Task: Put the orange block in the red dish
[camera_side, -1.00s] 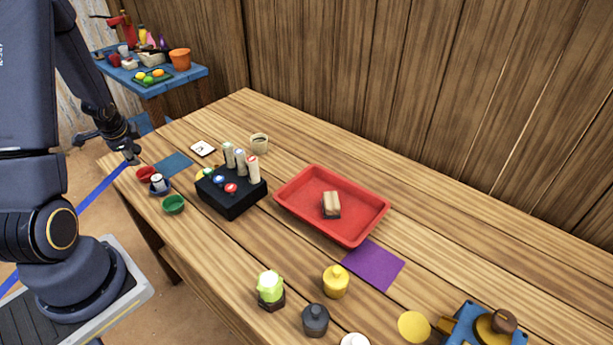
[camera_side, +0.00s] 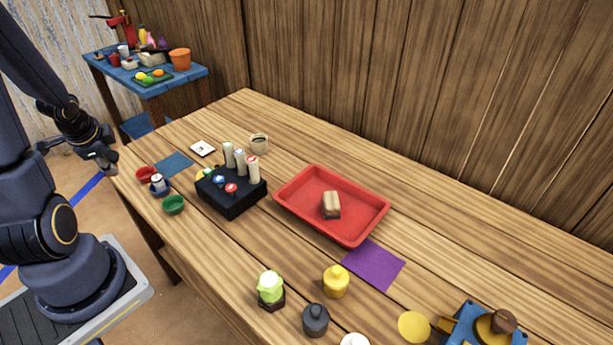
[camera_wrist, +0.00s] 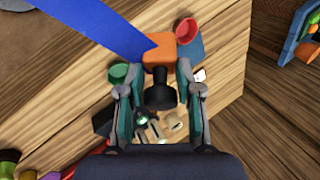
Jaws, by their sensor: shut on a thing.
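The orange block (camera_wrist: 160,50) shows between my fingertips in the wrist view, and my gripper (camera_wrist: 159,66) is shut on it. In the side view my gripper (camera_side: 110,167) hangs at the table's left end, left of the small red dish; I cannot make out the block there. The red dish (camera_side: 146,173) stands near that end of the table, beside a small dark and white figure (camera_side: 158,184). The dish also shows in the wrist view (camera_wrist: 187,28), beyond the block and to its right. Its inside is hard to see.
A green dish (camera_side: 173,204), a blue-grey mat (camera_side: 172,164) and a black box with upright rods (camera_side: 231,202) are close by. A larger red tray (camera_side: 290,205) holds a tan and dark block (camera_side: 331,203). A purple mat (camera_side: 373,265) lies on the table.

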